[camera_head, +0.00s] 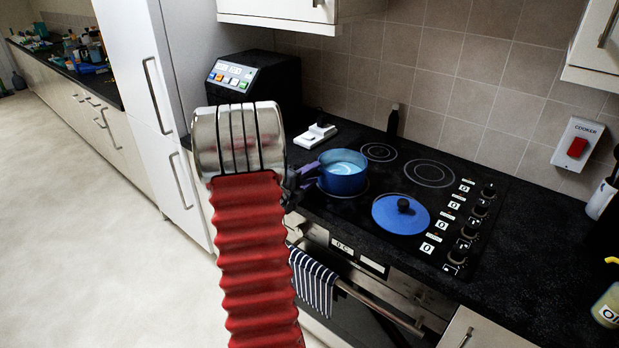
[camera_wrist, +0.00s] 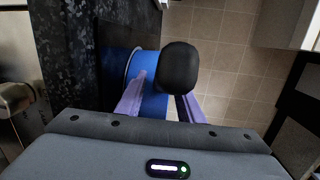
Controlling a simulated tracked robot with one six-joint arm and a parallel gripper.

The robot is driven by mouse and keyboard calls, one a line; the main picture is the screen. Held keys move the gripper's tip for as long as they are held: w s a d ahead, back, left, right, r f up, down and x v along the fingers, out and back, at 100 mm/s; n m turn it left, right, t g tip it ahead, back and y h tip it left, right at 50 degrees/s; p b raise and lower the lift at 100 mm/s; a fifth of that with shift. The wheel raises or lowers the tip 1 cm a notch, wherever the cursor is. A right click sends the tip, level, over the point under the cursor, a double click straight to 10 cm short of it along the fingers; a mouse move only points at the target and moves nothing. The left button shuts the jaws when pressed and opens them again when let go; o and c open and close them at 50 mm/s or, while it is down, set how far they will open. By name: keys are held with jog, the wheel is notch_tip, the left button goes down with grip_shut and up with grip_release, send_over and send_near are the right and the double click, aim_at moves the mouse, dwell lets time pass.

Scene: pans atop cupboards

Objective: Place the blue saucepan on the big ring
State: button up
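The blue saucepan (camera_head: 343,178) stands upright on the front left of the black hob, with pale blue inside. In the wrist view its blue side (camera_wrist: 150,100) shows behind a rounded black handle end (camera_wrist: 180,68). My gripper (camera_head: 308,176) is at the pan's left side, at its handle. In the wrist view the purple fingers (camera_wrist: 164,90) stand apart, with blue showing between them. The handle end hides the right fingertip, so contact is unclear. The big ring (camera_head: 430,173), a double circle at the hob's back right, is bare.
A blue lid (camera_head: 390,217) with a black knob lies on the hob's front right. A smaller ring (camera_head: 379,152) is bare at the back left. A striped towel (camera_head: 312,281) hangs below.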

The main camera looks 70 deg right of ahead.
jog(key=shift+r, duration=0.1)
jog(key=v, duration=1.2)
dwell(0.5)
